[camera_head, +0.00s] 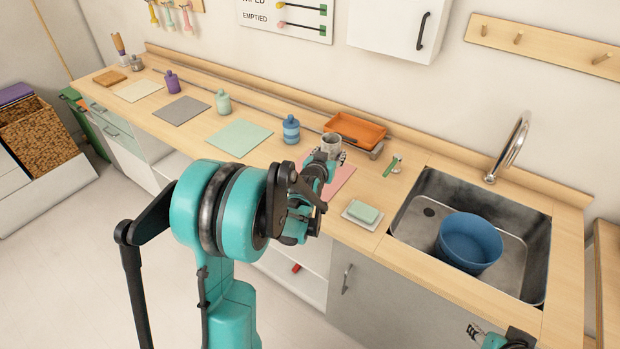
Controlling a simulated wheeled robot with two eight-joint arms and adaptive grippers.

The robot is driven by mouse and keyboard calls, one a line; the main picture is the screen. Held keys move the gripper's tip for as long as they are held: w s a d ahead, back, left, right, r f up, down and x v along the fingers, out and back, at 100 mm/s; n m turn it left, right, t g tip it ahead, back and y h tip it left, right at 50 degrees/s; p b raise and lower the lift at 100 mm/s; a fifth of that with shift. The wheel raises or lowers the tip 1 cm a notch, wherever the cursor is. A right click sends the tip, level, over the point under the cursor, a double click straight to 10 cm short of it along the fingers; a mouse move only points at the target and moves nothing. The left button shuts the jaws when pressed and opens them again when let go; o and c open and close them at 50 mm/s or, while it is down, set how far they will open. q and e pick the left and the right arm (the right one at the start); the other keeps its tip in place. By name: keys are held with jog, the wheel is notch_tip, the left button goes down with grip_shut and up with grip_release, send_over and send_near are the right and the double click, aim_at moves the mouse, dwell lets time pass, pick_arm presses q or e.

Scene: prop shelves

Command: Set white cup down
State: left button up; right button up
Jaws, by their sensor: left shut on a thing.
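The white cup (331,143) is at the far end of my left arm, in front of the orange tray. My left gripper (338,157) is shut on the white cup, which looks upright. The cup is over or just behind the pink mat (343,176); I cannot tell whether it touches the surface. My gripper and arm hide the cup's lower part and some of the mat. My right gripper (474,331) shows only in part at the bottom right, apart from the cup, and its opening is unclear.
An orange tray (356,129) stands behind the cup, and a blue bottle (291,130) to its left. A green-handled tool (392,165) and a soap dish (362,214) lie to its right. The sink (412,210) holds a blue basin (469,243).

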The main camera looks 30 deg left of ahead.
pick_arm(q)
jog(key=s+a+f, duration=0.1)
jog(key=a, duration=0.1)
jog(key=s+a+f+b, duration=0.1)
jog(key=f, duration=0.1)
jog(key=s+a+f+b, duration=0.1)
jog(key=s+a, duration=0.1)
jog(key=shift+a+f, duration=0.2)
jog(key=shift+a, duration=0.15)
notch_tip(320, 180, down, 4)
jog(key=b, duration=0.2)
jog(key=shift+b, duration=0.35)
jog(key=o, duration=1.3)
